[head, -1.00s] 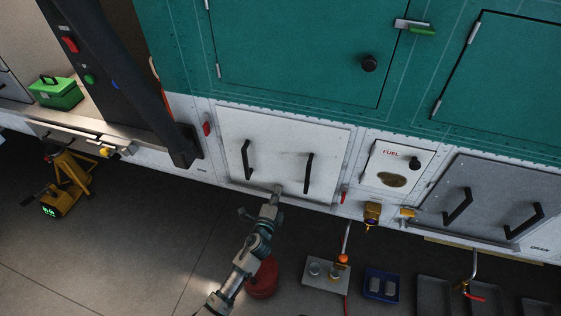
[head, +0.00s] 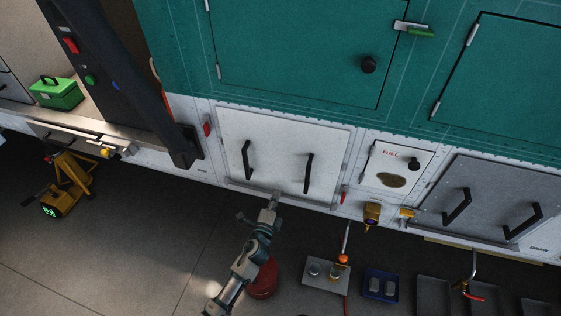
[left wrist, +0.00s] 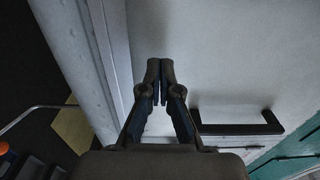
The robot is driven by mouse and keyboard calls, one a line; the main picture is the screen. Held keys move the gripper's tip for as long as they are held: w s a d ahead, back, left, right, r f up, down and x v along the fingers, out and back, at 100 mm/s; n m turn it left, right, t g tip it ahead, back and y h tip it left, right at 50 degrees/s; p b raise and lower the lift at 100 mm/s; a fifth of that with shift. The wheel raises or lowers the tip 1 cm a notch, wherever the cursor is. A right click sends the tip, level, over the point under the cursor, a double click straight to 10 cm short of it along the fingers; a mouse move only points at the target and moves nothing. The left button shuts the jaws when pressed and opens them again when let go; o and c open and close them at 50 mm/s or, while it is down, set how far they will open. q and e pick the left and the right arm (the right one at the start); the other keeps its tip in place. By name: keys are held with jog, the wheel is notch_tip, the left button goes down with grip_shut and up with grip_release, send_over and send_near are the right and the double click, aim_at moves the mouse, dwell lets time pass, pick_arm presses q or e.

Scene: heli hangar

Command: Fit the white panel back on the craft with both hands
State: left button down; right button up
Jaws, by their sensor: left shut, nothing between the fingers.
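The white panel (head: 277,150) sits upright in the lower white side of the craft, above a narrow ledge. It has two black handles, a left one (head: 246,160) and a right one (head: 308,173). I cannot tell whether it is flush all round. My left gripper (head: 276,196) is at the panel's lower edge, below and between the handles. In the left wrist view its fingers (left wrist: 160,72) are shut and empty in front of the white panel (left wrist: 235,55). One black handle (left wrist: 240,125) shows to their right, apart from them. My right gripper is out of view.
A grey panel (head: 485,200) with two handles is to the right, past the fuel door (head: 397,165). Below on the floor are a red round object (head: 263,280), a grey tray (head: 310,279) and a blue tray (head: 381,285). A yellow jack (head: 68,185) stands left.

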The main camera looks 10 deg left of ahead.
pick_arm(q)
jog(key=s, duration=0.4)
jog(key=shift+s+a, duration=0.1)
jog(key=shift+s, duration=0.2)
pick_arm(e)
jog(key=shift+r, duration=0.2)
pick_arm(q)
jog(key=shift+f, duration=0.1)
jog(key=s+a+f+n+g, duration=0.2)
jog(key=s+f+n+g, duration=0.15)
jog(key=f, duration=0.55)
jog(key=s+a+f+n+g+y, duration=0.1)
jog(key=s+f+n+g, duration=0.3)
jog(key=f, duration=0.6)
jog(key=s+a+f+n+g, duration=0.1)
jog(key=s+a+f+n, duration=0.1)
jog(key=s+f, duration=0.55)
jog(key=s+f+n+g, duration=0.6)
jog(key=s+f+g, duration=0.2)
jog(key=s+f, duration=0.9)
jog(key=s, duration=0.5)
jog(key=shift+a+f+n+h, duration=0.15)
jog(key=shift+a+n+h, duration=0.1)
jog(key=shift+n+h, duration=0.1)
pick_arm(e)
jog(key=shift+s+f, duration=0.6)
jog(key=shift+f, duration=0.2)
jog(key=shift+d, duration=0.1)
